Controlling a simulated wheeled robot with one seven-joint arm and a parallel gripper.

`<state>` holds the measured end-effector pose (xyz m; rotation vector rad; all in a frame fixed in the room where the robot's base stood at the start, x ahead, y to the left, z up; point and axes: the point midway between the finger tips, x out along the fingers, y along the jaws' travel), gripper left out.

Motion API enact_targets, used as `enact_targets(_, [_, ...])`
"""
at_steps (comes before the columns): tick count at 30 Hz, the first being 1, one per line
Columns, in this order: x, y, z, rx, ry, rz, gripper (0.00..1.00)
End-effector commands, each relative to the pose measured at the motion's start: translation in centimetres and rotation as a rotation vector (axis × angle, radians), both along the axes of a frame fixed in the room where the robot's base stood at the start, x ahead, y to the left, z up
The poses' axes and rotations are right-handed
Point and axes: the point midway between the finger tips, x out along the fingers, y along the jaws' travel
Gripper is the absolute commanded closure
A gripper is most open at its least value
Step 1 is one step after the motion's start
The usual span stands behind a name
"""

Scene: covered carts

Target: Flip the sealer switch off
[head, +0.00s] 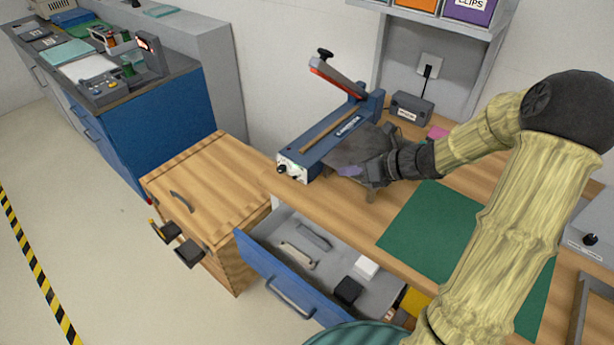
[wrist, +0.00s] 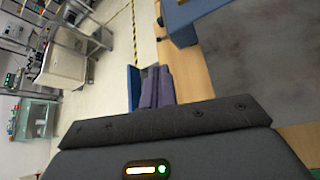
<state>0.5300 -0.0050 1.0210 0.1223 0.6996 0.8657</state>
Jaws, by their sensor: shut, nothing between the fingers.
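The sealer (head: 325,138) is a long blue unit on the wooden bench, with its red-and-grey lever arm raised. Its pale front panel (head: 292,168) faces the bench's front left corner and carries a dark knob and small controls. The switch's position is too small to tell. My gripper (head: 346,171) is just right of the panel, over the sealer's grey plate, and apart from the panel. Its purple fingers are shut and empty, as the wrist view (wrist: 157,86) also shows. In that view part of the blue sealer body (wrist: 186,20) and the grey plate (wrist: 255,50) appear.
An open blue drawer (head: 272,284) below the bench holds small items. A wooden cart (head: 212,185) stands to the left. A green mat (head: 432,235) lies right of the sealer, and a dark adapter box (head: 412,108) sits behind. The floor at left is clear.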

Motion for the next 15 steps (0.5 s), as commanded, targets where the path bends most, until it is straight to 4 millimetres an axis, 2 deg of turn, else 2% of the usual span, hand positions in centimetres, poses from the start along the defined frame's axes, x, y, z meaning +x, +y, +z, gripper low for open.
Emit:
enact_targets(8, [0.8,1.6,-1.1,0.0,0.001,0.005,1.0])
enact_targets(15, [2.6,4.6,-3.3,-0.001,0.001,0.007,1.0])
